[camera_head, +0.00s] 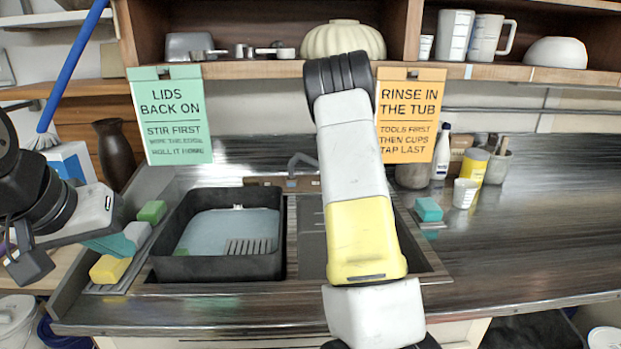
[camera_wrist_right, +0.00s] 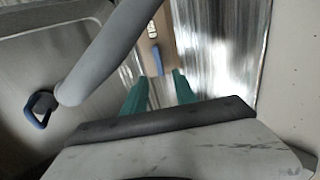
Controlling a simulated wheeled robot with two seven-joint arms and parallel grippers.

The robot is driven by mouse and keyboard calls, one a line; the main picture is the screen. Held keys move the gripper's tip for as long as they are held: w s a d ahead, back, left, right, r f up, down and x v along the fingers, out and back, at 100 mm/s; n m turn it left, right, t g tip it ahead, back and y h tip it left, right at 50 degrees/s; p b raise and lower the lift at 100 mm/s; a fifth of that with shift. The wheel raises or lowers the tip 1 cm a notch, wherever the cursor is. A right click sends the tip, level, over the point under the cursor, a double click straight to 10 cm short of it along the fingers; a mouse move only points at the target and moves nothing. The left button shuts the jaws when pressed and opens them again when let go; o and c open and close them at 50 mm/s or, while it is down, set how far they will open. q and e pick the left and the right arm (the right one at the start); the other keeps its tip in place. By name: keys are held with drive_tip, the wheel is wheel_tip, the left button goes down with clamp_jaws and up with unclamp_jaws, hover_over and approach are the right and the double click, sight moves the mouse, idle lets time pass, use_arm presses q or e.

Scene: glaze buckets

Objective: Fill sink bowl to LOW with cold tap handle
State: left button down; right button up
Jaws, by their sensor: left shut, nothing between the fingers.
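A sink with a grey bowl (camera_head: 311,240) is set in the counter; my right arm hides much of it. A dark tub (camera_head: 165,268) with a pale blue-grey inside stands on its left side. The grey tap (camera_head: 302,159) shows behind the sink, partly hidden by my right arm. In the right wrist view, a blue handle (camera_wrist_right: 157,60) on a brown panel lies beyond the fingertips. My right gripper (camera_wrist_right: 158,80) is open, with two teal fingers apart and nothing visible between them. My left gripper (camera_head: 108,245) is shut and empty, left of the tub. No LOW mark is readable.
A grey pipe (camera_wrist_right: 110,50) and blue loop (camera_wrist_right: 40,110) are left of my right fingers. Sponges (camera_head: 110,269) lie left of the tub. A cup (camera_head: 465,193) and yellow can (camera_head: 471,166) stand right.

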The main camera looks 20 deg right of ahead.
drive_tip(key=x, duration=0.7)
drive_tip(key=shift+s, duration=0.1)
clamp_jaws()
